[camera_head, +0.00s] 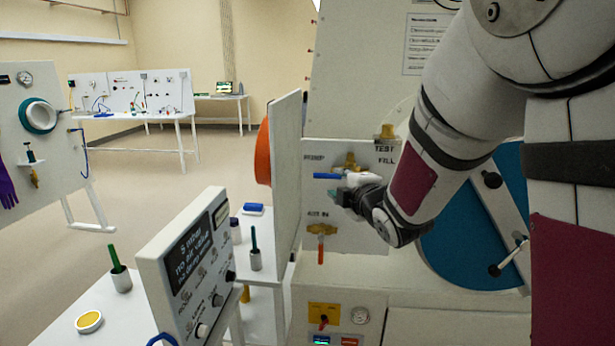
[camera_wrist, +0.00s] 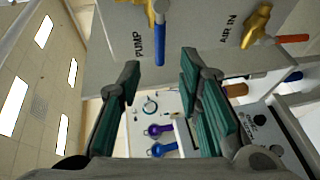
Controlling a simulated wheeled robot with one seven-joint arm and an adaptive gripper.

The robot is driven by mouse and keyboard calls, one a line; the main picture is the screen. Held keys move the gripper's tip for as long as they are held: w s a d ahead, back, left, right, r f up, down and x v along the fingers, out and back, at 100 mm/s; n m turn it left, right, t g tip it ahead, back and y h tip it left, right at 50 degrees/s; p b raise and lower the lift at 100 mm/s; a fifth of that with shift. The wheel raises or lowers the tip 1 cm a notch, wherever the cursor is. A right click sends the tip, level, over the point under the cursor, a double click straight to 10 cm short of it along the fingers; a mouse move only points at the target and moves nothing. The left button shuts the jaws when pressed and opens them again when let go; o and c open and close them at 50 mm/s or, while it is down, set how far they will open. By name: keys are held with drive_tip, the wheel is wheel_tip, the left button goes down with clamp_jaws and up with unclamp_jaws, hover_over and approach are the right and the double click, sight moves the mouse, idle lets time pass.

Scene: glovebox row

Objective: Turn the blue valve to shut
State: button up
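The blue valve handle (camera_head: 327,175) lies level on the brass PUMP valve (camera_head: 350,162) on the pale panel. In the wrist view the blue handle (camera_wrist: 159,42) runs down the picture from the brass body, beside the word PUMP. My gripper (camera_head: 338,193) is close to the handle in the head view. In the wrist view my gripper (camera_wrist: 161,72) is open, its teal-padded fingers apart. The handle's free end shows in line with the gap between the fingertips. I cannot tell whether it is inside the gap. I see nothing held.
The AIR IN valve with an orange handle (camera_head: 320,250) sits below on the same panel. A brass TEST FILL valve (camera_head: 386,132) is at upper right. A white upright board (camera_head: 286,170) stands left of the panel. A control box (camera_head: 190,265) stands in front at left.

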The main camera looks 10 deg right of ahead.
sight(328, 176)
drive_tip(key=w, duration=0.3)
drive_tip(key=w+f, duration=0.1)
drive_tip(key=w, duration=0.5)
drive_tip(key=shift+w+a+f, duration=0.35)
drive_tip(key=shift+a+f, duration=0.05)
clamp_jaws()
